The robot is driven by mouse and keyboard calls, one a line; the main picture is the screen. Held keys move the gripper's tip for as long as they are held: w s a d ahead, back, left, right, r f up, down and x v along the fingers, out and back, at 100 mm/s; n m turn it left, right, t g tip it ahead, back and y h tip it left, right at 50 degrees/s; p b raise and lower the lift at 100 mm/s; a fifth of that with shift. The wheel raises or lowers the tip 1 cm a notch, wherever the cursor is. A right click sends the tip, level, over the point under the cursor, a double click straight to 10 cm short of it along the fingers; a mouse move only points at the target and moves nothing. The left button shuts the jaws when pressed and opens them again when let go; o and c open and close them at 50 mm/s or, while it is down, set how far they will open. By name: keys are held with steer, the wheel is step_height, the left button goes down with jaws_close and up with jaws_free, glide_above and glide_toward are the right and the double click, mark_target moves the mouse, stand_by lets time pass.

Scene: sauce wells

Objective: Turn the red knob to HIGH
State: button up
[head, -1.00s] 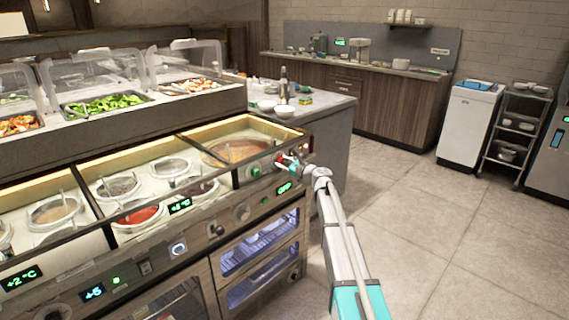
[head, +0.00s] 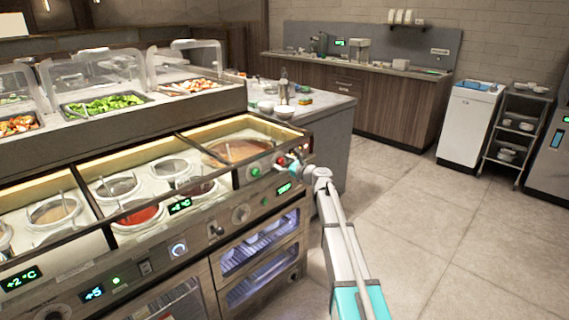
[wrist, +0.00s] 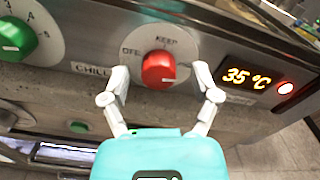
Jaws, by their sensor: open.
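The red knob (wrist: 158,70) sits on a round white dial on the counter's front panel, in the upper middle of the wrist view. The dial reads OFF on its left and KEEP at its top; the label on its right is partly hidden by a finger. The knob's mark looks to be towards KEEP. My gripper (wrist: 160,82) is open, with one finger on each side of the knob and gaps between. In the head view the red knob (head: 281,161) is small, with my gripper (head: 289,161) close against it.
A green knob (wrist: 14,36) with a numbered dial is to the left. An orange display (wrist: 245,78) reads 35 °C, with a lit red lamp (wrist: 285,88) beside it. Sauce wells (head: 138,213) lie in the counter top. The floor (head: 430,230) to the right is clear.

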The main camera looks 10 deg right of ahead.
steer(key=v, duration=1.2)
stand_by(0.3)
steer(key=s+a+f+n+g+h, duration=0.1)
steer(key=s+a+f+n+g, duration=0.3)
steer(key=s+a+f+n, duration=0.25)
steer(key=s+a+f+n+g+h, duration=0.1)
steer(key=s+a+f+n+g, duration=0.35)
steer(key=s+n, duration=0.45)
steer(key=s+d+f+n+g+h, duration=0.25)
steer(key=s+n+h, duration=0.2)
steer(key=s, duration=0.55)
steer(key=s+d+f+n+g+h, duration=0.2)
steer(key=s+f+n+g+h, duration=0.25)
steer(key=s, duration=0.55)
step_height(320, 180, up, 25)
steer(key=p, duration=2.5)
steer(key=shift+t+p, duration=0.4)
steer(key=shift+t, duration=0.05)
steer(key=shift+a+r+n, duration=0.1)
steer(key=shift+a+n, duration=0.05)
steer(key=shift+n, duration=0.1)
